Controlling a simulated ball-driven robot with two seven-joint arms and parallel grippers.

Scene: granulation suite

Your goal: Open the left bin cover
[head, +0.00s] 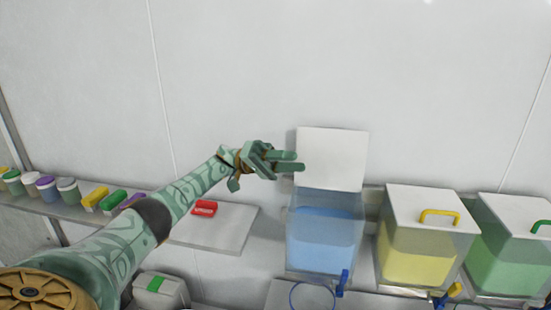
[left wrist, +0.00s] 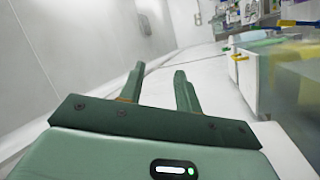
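The left bin (head: 325,240) is a clear box with blue contents, standing left of the other two bins. Its white cover (head: 333,158) stands raised, upright at the bin's back edge against the wall, so the bin's top is open. My left gripper (head: 298,162) is in front of the cover's left edge in the head view, with its fingers pointing right. In the left wrist view the two fingers (left wrist: 160,85) are apart with nothing between them. I cannot tell from the head view whether they touch the cover. My right gripper is not in view.
The yellow bin (head: 418,262) with a yellow-handled white cover and the green bin (head: 505,262) stand to the right, both covered. A red block (head: 204,208) lies on a white board (head: 228,232). Several jars and coloured items line the shelf at left.

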